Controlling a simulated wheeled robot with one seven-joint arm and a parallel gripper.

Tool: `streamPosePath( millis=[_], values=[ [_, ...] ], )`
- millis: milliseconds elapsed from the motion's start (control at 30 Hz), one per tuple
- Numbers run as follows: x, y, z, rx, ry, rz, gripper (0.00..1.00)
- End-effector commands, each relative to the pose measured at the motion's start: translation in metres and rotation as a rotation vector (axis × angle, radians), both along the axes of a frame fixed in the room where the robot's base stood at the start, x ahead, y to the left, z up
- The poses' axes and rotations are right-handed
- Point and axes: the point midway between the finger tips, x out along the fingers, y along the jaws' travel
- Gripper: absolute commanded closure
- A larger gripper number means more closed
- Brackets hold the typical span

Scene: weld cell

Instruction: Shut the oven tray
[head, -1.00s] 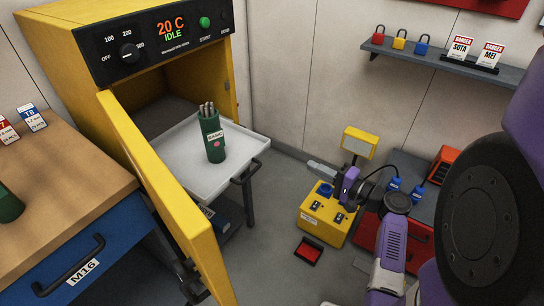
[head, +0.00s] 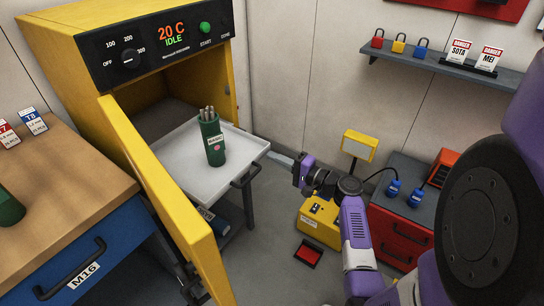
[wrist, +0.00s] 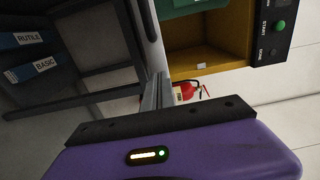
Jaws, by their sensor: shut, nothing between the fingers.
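The yellow oven (head: 60,45) stands at the left with its door (head: 165,190) swung open. Its pale grey tray (head: 190,178) is pulled out in front of the opening. A green canister (head: 214,148) holding several rods stands upright on the tray. A dark handle (head: 246,176) hangs at the tray's right end. My gripper (head: 275,157) is shut and empty, just right of the tray's outer end in the head view; I cannot tell whether it touches.
A workbench (head: 70,165) stands left of the open door. A yellow box (head: 320,218) and red drawers (head: 398,235) stand at the right. Boxes (wrist: 25,70) lie on a shelf under the tray.

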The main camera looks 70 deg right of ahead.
Motion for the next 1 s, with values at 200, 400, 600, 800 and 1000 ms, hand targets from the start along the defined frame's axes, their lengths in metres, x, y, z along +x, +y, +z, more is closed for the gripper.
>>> streamPosePath(
  millis=[200, 400, 600, 800, 1000],
  values=[
    [0.013, -0.003, 0.000, -0.001, 0.000, 0.000, 1.00],
    [0.013, -0.003, 0.000, -0.001, 0.000, 0.000, 1.00],
    [0.014, -0.003, 0.000, -0.001, 0.000, 0.000, 1.00],
    [0.024, -0.005, -0.001, -0.001, -0.001, 0.002, 1.00],
    [0.051, -0.011, -0.002, -0.003, 0.000, 0.005, 1.00]
  ],
)
